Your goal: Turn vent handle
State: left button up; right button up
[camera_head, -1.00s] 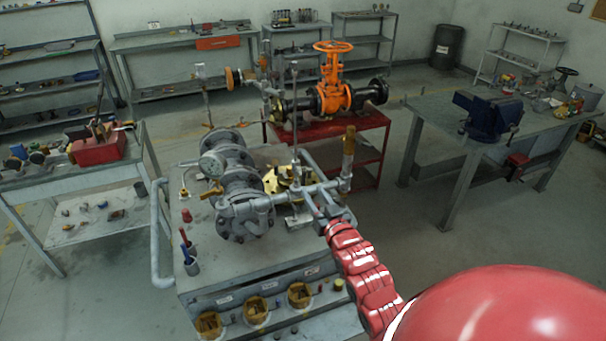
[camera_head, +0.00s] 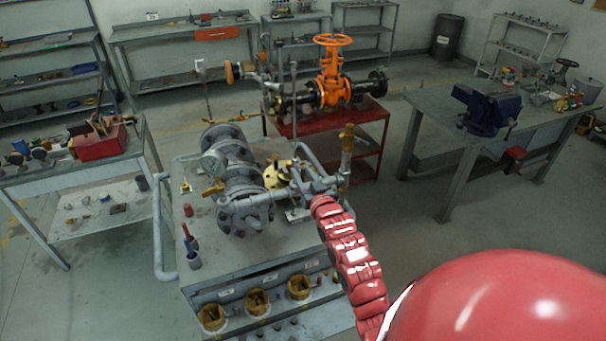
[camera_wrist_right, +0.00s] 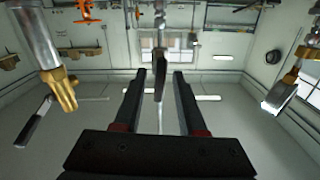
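In the right wrist view my right gripper (camera_wrist_right: 160,73) has its two black fingers apart. A thin dark handle (camera_wrist_right: 159,82) hangs between them from a metal fitting (camera_wrist_right: 160,18), with gaps showing on both sides. I take this to be the vent handle. In the head view my right gripper (camera_head: 303,182) is at the pipework right of the grey flanged valve body (camera_head: 240,185); its fingers are too small to separate from the pipes, and the handle cannot be picked out there. My left gripper is not in view.
A grey pipe with a brass end (camera_wrist_right: 60,88) stands left of the fingers in the wrist view; a metal and brass fitting (camera_wrist_right: 284,85) is at right. An orange handwheel valve (camera_head: 333,75) stands behind.

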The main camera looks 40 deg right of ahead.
grip_shut()
jog(key=m+b, duration=0.2)
jog(key=m, duration=0.1)
jog(key=shift+s+d, duration=0.1)
jog(key=m+b, duration=0.2)
jog(key=m, duration=0.1)
jog(key=shift+d+f+m, duration=0.1)
jog(key=shift+m, duration=0.2)
jog(key=m, duration=0.2)
jog(key=shift+m+b, duration=0.35)
jog(key=shift+m, duration=0.05)
jog(key=m, duration=0.7)
jog(key=shift+f, duration=0.15)
jog(key=shift+m, duration=0.4)
